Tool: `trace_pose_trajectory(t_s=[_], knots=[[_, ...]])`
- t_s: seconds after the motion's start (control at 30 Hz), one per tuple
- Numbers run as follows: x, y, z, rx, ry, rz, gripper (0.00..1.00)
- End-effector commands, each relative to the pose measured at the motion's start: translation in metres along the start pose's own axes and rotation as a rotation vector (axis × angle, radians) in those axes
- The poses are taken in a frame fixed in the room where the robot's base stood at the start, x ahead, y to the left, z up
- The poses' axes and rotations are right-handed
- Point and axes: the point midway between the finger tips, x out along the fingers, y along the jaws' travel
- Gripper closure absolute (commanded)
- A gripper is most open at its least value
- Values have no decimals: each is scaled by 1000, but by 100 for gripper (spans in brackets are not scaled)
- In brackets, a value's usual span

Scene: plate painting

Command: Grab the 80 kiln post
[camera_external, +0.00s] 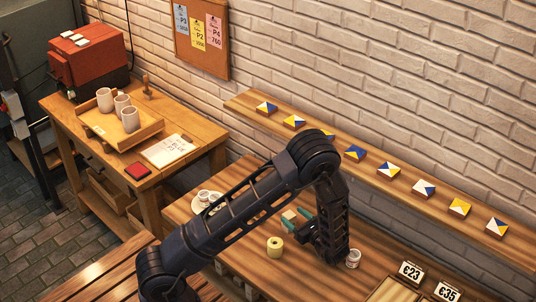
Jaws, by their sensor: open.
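My gripper (314,240) is low over the middle worktable, at the lower end of my dark arm. It is open, and its fingers partly merge with the dark wrist. A short pale cylinder (353,259) stands on the table just right of the gripper, apart from the fingers as far as I can tell. A pale yellow ring-shaped piece (275,247) lies to the left of the gripper. Small pale cylinders (204,196) sit on a white plate behind my arm. No 80 marking is readable, so I cannot tell which piece is the 80 kiln post.
Teal pieces (307,226) and a tan block (289,216) lie close behind the gripper. Price signs (411,271) and a wooden tray (393,291) are at the right. A wall shelf (331,149) holds several painted tiles. A left side table (200,141) carries a tray of cups.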

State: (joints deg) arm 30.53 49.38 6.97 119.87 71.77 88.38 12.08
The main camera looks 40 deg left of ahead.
Motion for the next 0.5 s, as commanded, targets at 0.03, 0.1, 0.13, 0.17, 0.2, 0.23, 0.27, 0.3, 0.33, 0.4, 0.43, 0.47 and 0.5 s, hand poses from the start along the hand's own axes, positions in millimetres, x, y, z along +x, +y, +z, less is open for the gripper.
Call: trace_pose_trajectory(t_s=[0.03, 0.1, 0.13, 0.17, 0.2, 0.23, 0.27, 0.3, 0.33, 0.4, 0.43, 0.47, 0.5], knots=[[0, 0, -5, 1, 0, 0, 38], [0, 0, -9, 1, 0, 0, 38], [0, 0, -10, 0, 0, 0, 38], [0, 0, -11, 0, 1, 0, 38], [0, 0, -12, 0, 1, 0, 38], [0, 0, -12, 0, 1, 0, 38], [0, 0, -13, 0, 1, 0, 38], [0, 0, -15, 0, 1, 0, 38], [0, 0, -17, 0, 1, 1, 38], [5, 0, -19, -1, 1, 2, 38], [9, 0, -19, -1, 1, 3, 38], [13, 0, -19, -1, 1, 2, 38], [19, 0, -18, -1, 0, 2, 38]])
